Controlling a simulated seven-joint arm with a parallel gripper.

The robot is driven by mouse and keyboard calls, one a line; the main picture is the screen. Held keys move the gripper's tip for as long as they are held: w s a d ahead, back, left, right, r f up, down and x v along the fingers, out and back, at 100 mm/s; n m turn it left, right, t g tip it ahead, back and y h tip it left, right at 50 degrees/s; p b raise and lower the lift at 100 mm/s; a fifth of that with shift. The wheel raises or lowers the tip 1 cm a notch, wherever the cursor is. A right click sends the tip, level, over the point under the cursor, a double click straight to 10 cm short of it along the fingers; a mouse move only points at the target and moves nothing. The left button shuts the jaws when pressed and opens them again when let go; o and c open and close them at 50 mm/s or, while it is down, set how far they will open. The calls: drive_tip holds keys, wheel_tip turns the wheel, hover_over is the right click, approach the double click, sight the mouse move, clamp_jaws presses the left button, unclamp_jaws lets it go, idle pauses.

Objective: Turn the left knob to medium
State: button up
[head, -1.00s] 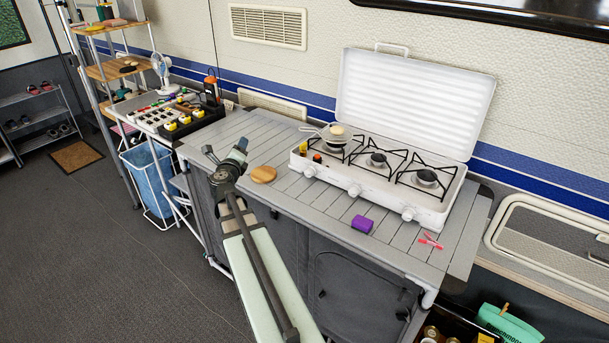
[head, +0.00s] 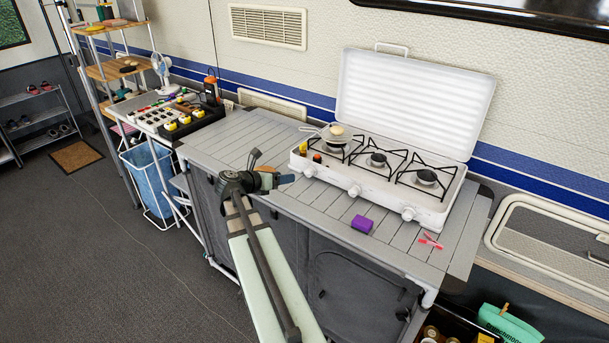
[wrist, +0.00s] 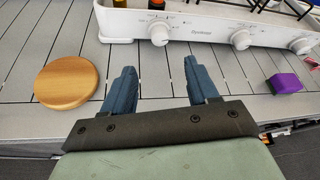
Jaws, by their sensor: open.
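The white three-burner stove (head: 385,190) stands on the grey slatted table with its lid up. Its left knob (wrist: 160,34) is white and round and shows on the front panel in the wrist view; in the head view the left knob (head: 309,171) is small, just right of my gripper. The middle knob (wrist: 241,39) is to its right. My gripper (wrist: 157,72) is open and empty, its two blue fingers apart and pointing toward the stove front. The left knob lies ahead of the gap between the fingers, not touched. In the head view my gripper (head: 287,179) points right.
A round wooden board (wrist: 67,82) lies left of my gripper. A purple sponge (head: 362,224) lies on the table in front of the stove, with pink-red tongs (head: 430,241) further right. A pan (head: 336,134) sits on the left burner.

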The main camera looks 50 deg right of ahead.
sight(307, 174)
drive_tip(key=x, duration=1.2)
drive_tip(key=shift+a, duration=0.1)
drive_tip(key=c, duration=1)
